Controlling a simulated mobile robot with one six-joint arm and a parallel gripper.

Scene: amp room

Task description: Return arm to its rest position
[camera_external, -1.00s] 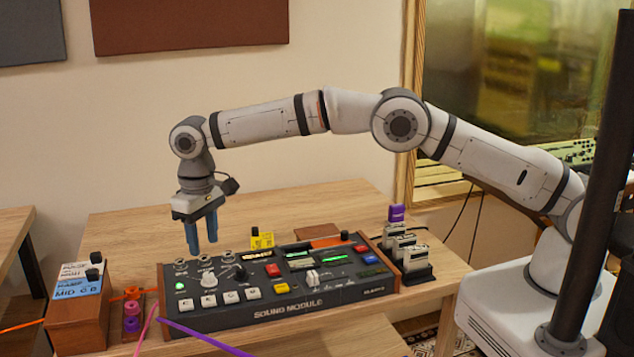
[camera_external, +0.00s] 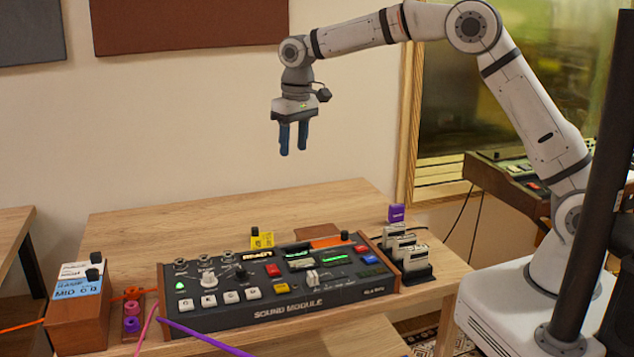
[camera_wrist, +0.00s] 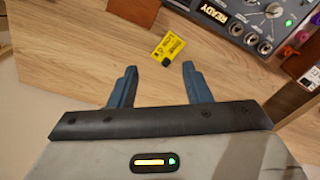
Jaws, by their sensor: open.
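My gripper (camera_external: 293,138) hangs pointing down, high above the back of the wooden table (camera_external: 150,228), with nothing between its blue fingers. The arm rises from the white base at the right and bends over at the elbow. In the wrist view my gripper (camera_wrist: 157,85) shows its two blue fingers spread apart over bare table, short of a small yellow tag (camera_wrist: 168,47). The black sound module (camera_external: 270,290) stands on the table below, clear of the gripper.
The yellow tag (camera_external: 262,241) stands behind the module. A cartridge rack (camera_external: 405,255) is at the module's right. A window (camera_external: 470,110) is behind the arm. The air around the gripper is free.

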